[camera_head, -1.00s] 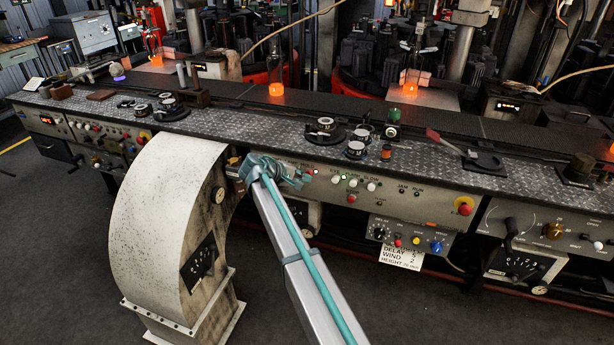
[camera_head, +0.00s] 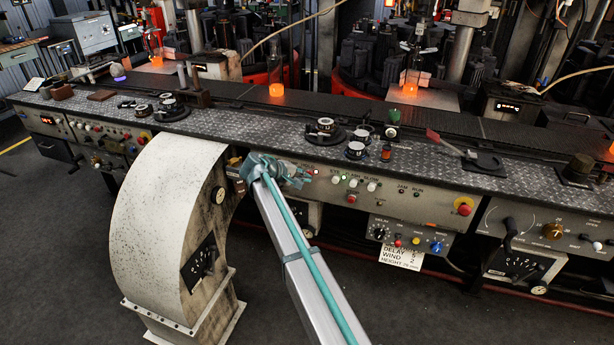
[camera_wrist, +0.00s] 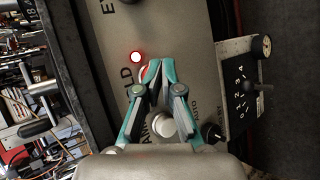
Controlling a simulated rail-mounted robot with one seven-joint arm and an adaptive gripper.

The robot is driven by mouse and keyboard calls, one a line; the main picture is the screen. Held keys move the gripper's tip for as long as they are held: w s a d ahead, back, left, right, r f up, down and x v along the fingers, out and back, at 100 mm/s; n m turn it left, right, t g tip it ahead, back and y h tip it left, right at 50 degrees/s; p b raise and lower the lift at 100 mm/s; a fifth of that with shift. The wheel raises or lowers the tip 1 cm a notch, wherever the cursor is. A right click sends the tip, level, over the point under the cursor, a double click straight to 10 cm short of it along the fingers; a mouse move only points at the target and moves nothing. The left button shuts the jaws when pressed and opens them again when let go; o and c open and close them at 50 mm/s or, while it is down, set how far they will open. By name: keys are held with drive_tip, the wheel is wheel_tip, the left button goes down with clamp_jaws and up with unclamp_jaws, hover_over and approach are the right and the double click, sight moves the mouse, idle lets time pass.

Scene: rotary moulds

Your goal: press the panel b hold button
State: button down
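My gripper (camera_head: 296,178) is at the front face of the grey control panel (camera_head: 420,204), just right of the curved cream housing. In the wrist view my gripper (camera_wrist: 160,68) has its teal fingers drawn together at the tips, with nothing held. A red and white button (camera_wrist: 146,70) shows partly behind the fingertips, beside lettering that ends in "LD". A lit red lamp (camera_wrist: 137,57) is just beyond it. The fingertips overlap the button in view; I cannot tell whether they touch it. In the head view the button is hidden by my gripper.
A pale round knob (camera_wrist: 164,127) lies beneath the fingers in the wrist view. White buttons (camera_head: 354,183) and a red button (camera_head: 351,198) are to the right on the panel. The curved cream housing (camera_head: 165,215) stands close on the left. The floor in front is clear.

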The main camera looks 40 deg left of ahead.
drive_tip(key=shift+w+f, duration=0.1)
drive_tip(key=s+d, duration=0.2)
drive_tip(key=s, duration=0.4)
idle(0.5)
idle(0.4)
drive_tip(key=s+d+f+m+g+p, duration=0.1)
drive_tip(key=s+d+f+m+g, duration=0.15)
drive_tip(key=d+f, duration=1)
drive_tip(key=s+d+f+m+g, duration=0.2)
drive_tip(key=s+d+f+g, duration=0.2)
drive_tip(key=d+f, duration=0.8)
drive_tip(key=s+d+f+m+g+p, duration=0.15)
drive_tip(key=s+d+f+g, duration=0.4)
drive_tip(key=d, duration=1.05)
drive_tip(key=s+d+f+m+g, duration=0.15)
drive_tip(key=s+d+f, duration=0.3)
drive_tip(key=d, duration=0.45)
drive_tip(key=s+d+f+m+g, duration=0.1)
drive_tip(key=s+d+f+m, duration=0.3)
drive_tip(key=d, duration=0.5)
drive_tip(key=s+d+m+g+y, duration=0.1)
drive_tip(key=s+d+m, duration=0.1)
drive_tip(key=s+d, duration=0.4)
drive_tip(key=s+d+m+g+y+p, duration=0.1)
drive_tip(key=s+d+m+g+y, duration=0.1)
drive_tip(key=s+d, duration=0.5)
drive_tip(key=s, duration=0.6)
drive_tip(key=shift+d+f+m, duration=0.25)
drive_tip(key=shift+d+m, duration=0.05)
drive_tip(key=shift+m, duration=0.05)
